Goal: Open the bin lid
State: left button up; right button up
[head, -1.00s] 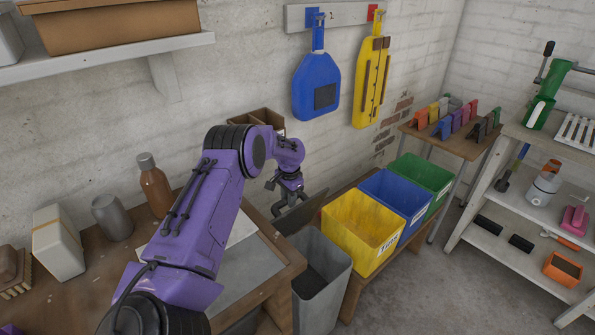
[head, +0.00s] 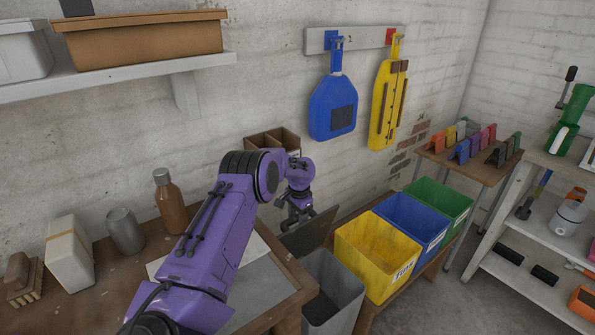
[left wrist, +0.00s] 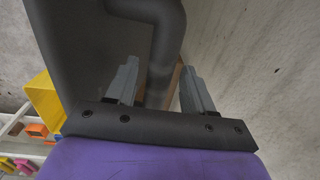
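The grey bin (head: 347,306) stands between the workbench and the coloured crates, and its dark inside shows from above. Its dark grey lid (head: 312,231) stands tilted up at the back of the bin, against the wall side. My left gripper (head: 296,220) is at the lid's upper left edge. In the left wrist view, its two grey fingers (left wrist: 160,88) are apart, with a dark curved bar (left wrist: 164,60) showing between or just beyond them. I cannot tell whether they touch it. The dark lid panel (left wrist: 70,50) fills the upper left there. My right gripper is out of view.
Yellow (head: 378,258), blue (head: 412,222) and green (head: 441,197) crates stand right of the bin. The workbench (head: 100,305) on the left holds a brown bottle (head: 170,203) and a grey cup (head: 125,232). A wall shelf (head: 130,72) hangs above. Floor shows at the lower right.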

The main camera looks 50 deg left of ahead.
pick_arm(q)
jog(key=shift+r, duration=0.1)
jog(key=shift+d+r, duration=0.15)
jog(key=shift+r, duration=0.05)
notch_tip(320, 180, up, 10)
jog(key=shift+d+b, duration=0.2)
jog(key=shift+b, duration=0.15)
